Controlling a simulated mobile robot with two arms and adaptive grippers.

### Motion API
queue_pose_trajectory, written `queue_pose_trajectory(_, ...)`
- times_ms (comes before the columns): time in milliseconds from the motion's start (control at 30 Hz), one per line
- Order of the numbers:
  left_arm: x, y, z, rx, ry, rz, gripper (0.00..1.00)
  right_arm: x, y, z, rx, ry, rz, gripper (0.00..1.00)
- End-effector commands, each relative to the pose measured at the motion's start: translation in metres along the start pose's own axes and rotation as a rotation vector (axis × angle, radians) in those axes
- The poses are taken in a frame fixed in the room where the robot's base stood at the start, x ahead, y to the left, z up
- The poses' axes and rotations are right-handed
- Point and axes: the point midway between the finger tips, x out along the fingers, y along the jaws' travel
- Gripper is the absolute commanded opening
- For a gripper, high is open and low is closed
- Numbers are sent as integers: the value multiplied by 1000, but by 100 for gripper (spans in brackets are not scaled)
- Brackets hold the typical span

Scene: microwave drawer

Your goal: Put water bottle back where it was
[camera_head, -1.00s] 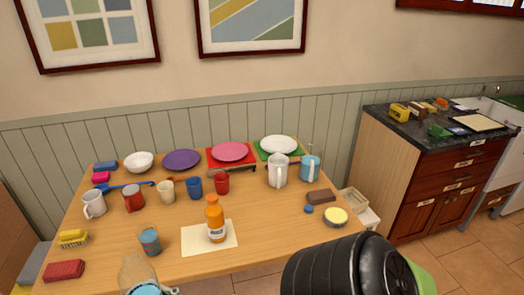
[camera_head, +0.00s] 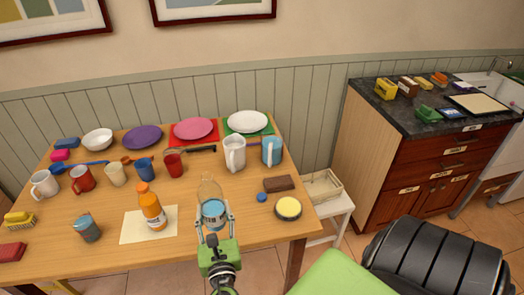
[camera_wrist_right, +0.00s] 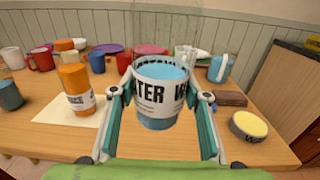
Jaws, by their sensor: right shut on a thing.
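The water bottle (camera_head: 210,190) is clear, with blue water inside, and stands upright over the front part of the wooden table, right of the orange bottle. In the right wrist view the water bottle (camera_wrist_right: 162,95) sits between both fingers, with the lettering "WATER" partly readable on its label. My right gripper (camera_head: 213,222) is shut on it; the gripper's fingers (camera_wrist_right: 161,105) flank the bottle in the wrist view. Whether its base touches the table is hidden. My left gripper is not in view.
An orange bottle (camera_head: 151,208) stands on a cream sheet (camera_head: 130,228). A round yellow-topped tin (camera_head: 288,208) and a brown block (camera_head: 279,184) lie to the right. Mugs, including a white one (camera_head: 235,153), stand behind. Some bare table (camera_head: 262,232) shows at front right.

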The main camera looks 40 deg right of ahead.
Motion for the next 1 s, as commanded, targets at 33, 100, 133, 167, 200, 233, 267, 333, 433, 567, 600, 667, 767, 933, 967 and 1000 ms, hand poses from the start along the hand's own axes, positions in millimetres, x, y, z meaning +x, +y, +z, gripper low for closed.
queue_pose_trajectory(33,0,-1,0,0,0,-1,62,2,2,0,-1,-2,-6,8)
queue_pose_trajectory(100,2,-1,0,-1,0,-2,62,7,2,-4,-3,-3,-12,8)
queue_pose_trajectory(133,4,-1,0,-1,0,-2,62,11,2,-6,-4,-3,-13,8)
queue_pose_trajectory(167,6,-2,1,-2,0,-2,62,15,0,-8,-4,-4,-14,8)
queue_pose_trajectory(200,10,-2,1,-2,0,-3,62,21,-2,-12,-5,-4,-15,8)
queue_pose_trajectory(233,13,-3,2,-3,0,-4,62,28,-4,-16,-4,-4,-15,8)
queue_pose_trajectory(267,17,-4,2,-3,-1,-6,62,34,-7,-20,-5,-5,-15,8)
queue_pose_trajectory(333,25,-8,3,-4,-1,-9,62,51,-13,-28,-4,-5,-15,8)
queue_pose_trajectory(433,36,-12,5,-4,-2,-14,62,74,-21,-39,-4,-5,-15,8)
queue_pose_trajectory(567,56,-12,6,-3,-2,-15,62,98,-29,-60,-4,-3,-14,8)
queue_pose_trajectory(600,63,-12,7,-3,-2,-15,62,103,-31,-66,-4,-2,-13,8)
queue_pose_trajectory(667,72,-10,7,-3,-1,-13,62,110,-33,-75,-3,-3,-14,8)
queue_pose_trajectory(767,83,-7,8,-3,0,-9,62,120,-36,-85,-4,-3,-13,8)
queue_pose_trajectory(933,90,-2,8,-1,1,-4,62,128,-39,-92,-4,-3,-13,8)
queue_pose_trajectory(967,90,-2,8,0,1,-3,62,129,-40,-92,-4,-3,-13,8)
queue_pose_trajectory(1000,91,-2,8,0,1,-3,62,129,-40,-93,-4,-3,-13,8)
